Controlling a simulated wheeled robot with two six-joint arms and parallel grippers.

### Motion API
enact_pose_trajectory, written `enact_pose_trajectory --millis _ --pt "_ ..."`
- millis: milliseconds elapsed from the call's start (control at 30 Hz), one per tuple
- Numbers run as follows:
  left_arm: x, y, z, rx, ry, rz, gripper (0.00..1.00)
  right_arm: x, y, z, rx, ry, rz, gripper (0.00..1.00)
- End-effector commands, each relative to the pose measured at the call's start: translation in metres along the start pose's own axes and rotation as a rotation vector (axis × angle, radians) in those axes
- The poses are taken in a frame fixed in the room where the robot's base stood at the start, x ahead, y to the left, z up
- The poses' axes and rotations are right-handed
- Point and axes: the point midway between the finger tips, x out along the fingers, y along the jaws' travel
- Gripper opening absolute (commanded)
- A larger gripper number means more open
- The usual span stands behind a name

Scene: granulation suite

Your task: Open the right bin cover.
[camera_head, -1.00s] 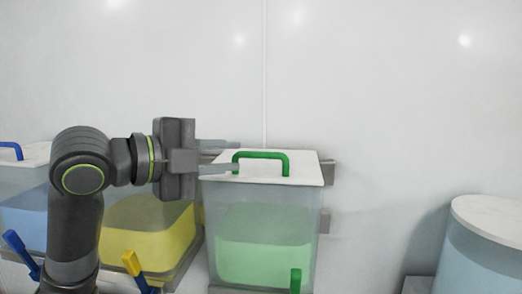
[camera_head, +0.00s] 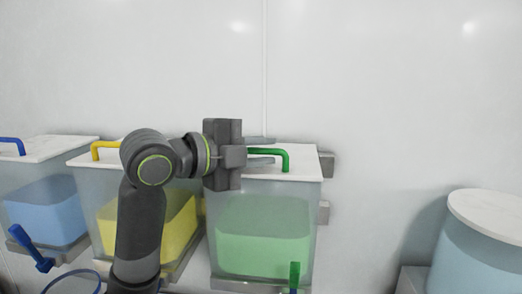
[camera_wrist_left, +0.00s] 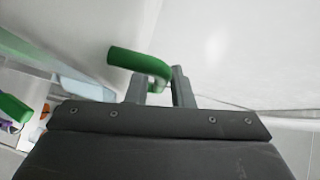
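The right bin (camera_head: 265,205) is clear and holds green material. Its white cover (camera_head: 300,168) lies flat on top and is closed. The cover's green handle (camera_head: 285,160) also shows in the left wrist view (camera_wrist_left: 135,61). My left gripper (camera_head: 262,150) is level with the handle, its fingers on either side of the bar. In the left wrist view the handle's end passes between the two fingers (camera_wrist_left: 160,86), with a gap still visible. Part of the handle is hidden behind the gripper. My right gripper is not in view.
A yellow-filled bin (camera_head: 85,172) with a yellow handle (camera_head: 105,147) stands to the left, partly behind my left arm. A blue-filled bin (camera_head: 45,205) is farther left. A round white-lidded drum (camera_head: 485,240) stands at the right. A plain wall is behind.

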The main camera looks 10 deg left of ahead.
Motion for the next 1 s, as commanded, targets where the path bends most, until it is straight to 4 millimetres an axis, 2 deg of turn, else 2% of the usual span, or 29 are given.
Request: enact_pose_trajectory --millis 33,200,500,667,1000 --pt "0.0 0.0 0.0 0.0 0.0 0.0 0.21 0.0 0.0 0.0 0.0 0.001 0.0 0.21" --pt "0.0 0.0 0.0 0.0 0.0 0.0 0.0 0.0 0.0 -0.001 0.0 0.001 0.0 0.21" --pt "0.0 -0.001 0.0 -0.001 0.0 0.001 0.0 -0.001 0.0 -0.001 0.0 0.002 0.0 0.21" --pt "0.0 -0.008 0.0 -0.019 0.001 0.018 0.0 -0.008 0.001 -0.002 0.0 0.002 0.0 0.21" --pt "0.003 -0.046 0.002 -0.158 0.001 0.158 0.0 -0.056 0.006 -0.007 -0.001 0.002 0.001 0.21"
